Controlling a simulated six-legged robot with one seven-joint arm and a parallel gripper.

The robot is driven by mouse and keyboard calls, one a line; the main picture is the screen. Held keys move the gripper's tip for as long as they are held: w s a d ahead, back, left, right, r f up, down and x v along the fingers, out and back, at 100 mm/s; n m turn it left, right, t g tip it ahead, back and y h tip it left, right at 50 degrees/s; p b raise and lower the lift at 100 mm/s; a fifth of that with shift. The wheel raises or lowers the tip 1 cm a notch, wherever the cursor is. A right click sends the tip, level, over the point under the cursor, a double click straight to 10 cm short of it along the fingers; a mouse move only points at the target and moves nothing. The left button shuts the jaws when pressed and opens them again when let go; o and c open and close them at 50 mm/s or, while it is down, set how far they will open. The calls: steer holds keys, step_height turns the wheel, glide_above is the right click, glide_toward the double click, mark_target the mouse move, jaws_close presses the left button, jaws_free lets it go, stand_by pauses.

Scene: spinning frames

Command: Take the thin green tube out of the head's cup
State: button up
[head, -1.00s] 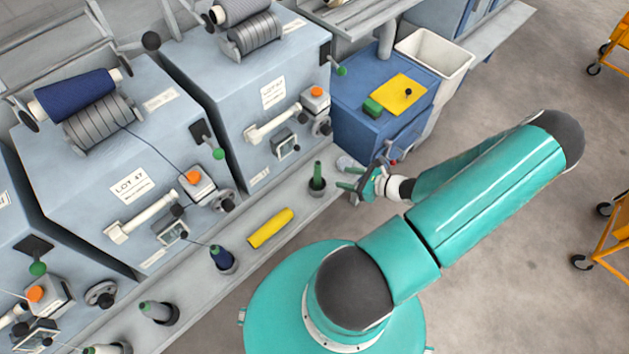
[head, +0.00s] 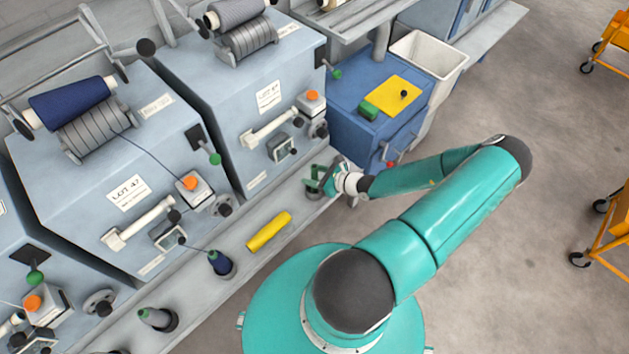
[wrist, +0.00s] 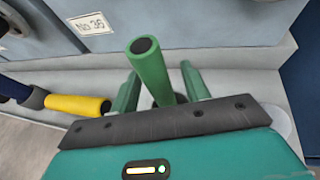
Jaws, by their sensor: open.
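The thin green tube (wrist: 152,70) shows in the wrist view with its dark hollow end towards me. It stands between the two green fingers of my gripper (head: 318,180), which are apart with visible gaps at the tube's sides, wider on the right. In the head view my gripper is over the ledge in front of the second machine and covers most of the tube and the cup. The cup is mostly hidden in the wrist view too, behind the gripper body.
A yellow tube (head: 268,231) lies on the ledge (head: 298,206) left of my gripper. A dark blue cone (head: 220,263) and a grey one (head: 157,319) stand farther along. The machine front (head: 262,125) rises close behind. A blue cabinet (head: 355,130) is right of the ledge.

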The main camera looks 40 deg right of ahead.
steer(key=shift+w+a+f, duration=0.2)
steer(key=shift+w+f, duration=0.05)
steer(key=shift+w, duration=0.35)
jaws_close()
